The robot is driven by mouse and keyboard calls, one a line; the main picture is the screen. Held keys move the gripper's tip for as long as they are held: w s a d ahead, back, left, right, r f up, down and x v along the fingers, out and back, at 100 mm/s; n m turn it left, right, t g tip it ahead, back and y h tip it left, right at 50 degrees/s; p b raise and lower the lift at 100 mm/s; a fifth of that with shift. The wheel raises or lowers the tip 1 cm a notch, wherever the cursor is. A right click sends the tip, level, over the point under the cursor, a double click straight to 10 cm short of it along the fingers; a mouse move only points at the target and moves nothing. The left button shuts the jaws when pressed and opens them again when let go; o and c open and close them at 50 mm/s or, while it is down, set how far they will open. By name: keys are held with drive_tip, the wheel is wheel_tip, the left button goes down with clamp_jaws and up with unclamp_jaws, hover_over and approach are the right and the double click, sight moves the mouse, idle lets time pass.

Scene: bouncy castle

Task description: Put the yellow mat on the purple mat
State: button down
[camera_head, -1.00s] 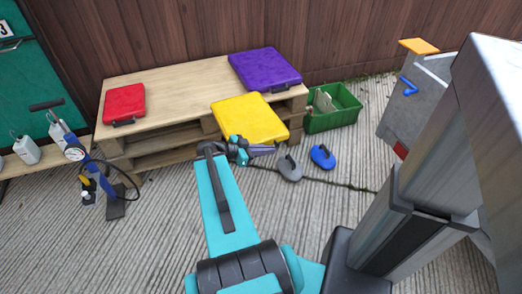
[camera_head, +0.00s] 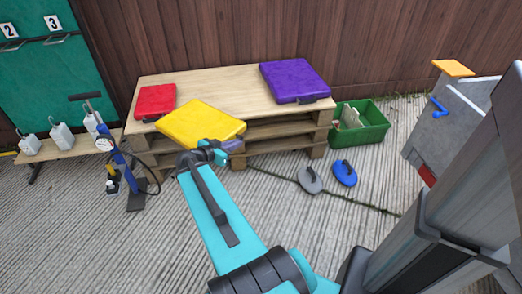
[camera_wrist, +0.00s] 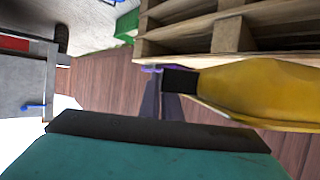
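The yellow mat (camera_head: 200,121) is held by its dark handle (camera_wrist: 180,82) at the front of the pallet table, overlapping the table's front edge in the picture. I cannot tell whether it touches the table. My gripper (camera_head: 228,147) is shut on the handle at the mat's near side; its fingertips are partly hidden. In the wrist view, the yellow mat (camera_wrist: 260,88) extends right from the handle, with the fingers (camera_wrist: 160,102) at the handle. The purple mat (camera_head: 294,79) lies flat on the table's right back part, its dark handle facing the front.
The red mat (camera_head: 156,101) lies on the left of the pallet table (camera_head: 222,88). A green crate (camera_head: 364,135) stands right of the pallets. Grey (camera_head: 310,180) and blue (camera_head: 344,173) handled discs lie on the ground. A blue pump (camera_head: 120,155) stands left. The tabletop between red and purple mats is clear.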

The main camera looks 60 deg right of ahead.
sight(189, 143)
drive_tip(key=w+a+r+n+t, duration=0.1)
drive_tip(key=w+a+t, duration=0.1)
drive_tip(key=w, duration=0.3)
drive_tip(key=w+a+r+n+t, duration=0.2)
drive_tip(key=w+a, duration=0.1)
drive_tip(key=w, duration=0.2)
drive_tip(key=w+a+r+n+t, duration=0.1)
drive_tip(key=w+a+n+t, duration=0.1)
drive_tip(key=w, duration=0.4)
drive_tip(key=shift+a+r, duration=0.25)
drive_tip(key=shift+a, duration=0.6)
drive_tip(key=w+a+r+n+t+y, duration=0.4)
drive_tip(key=w+a+r+n+t, duration=0.15)
drive_tip(key=w+a, duration=0.65)
drive_tip(key=w+a+r+n+t+y, duration=0.1)
drive_tip(key=w+a+r+n+y, duration=0.2)
drive_tip(key=a+r, duration=0.3)
drive_tip(key=w+a+r+n+t+y, duration=0.2)
drive_tip(key=a+r, duration=0.5)
drive_tip(key=a, duration=0.7)
drive_tip(key=w+a+r+n+t+y, duration=0.1)
drive_tip(key=w+a+r+n+y, duration=0.3)
drive_tip(key=a+r, duration=0.3)
drive_tip(key=w+a, duration=0.1)
drive_tip(key=a, duration=0.2)
drive_tip(key=shift+n+t, duration=0.25)
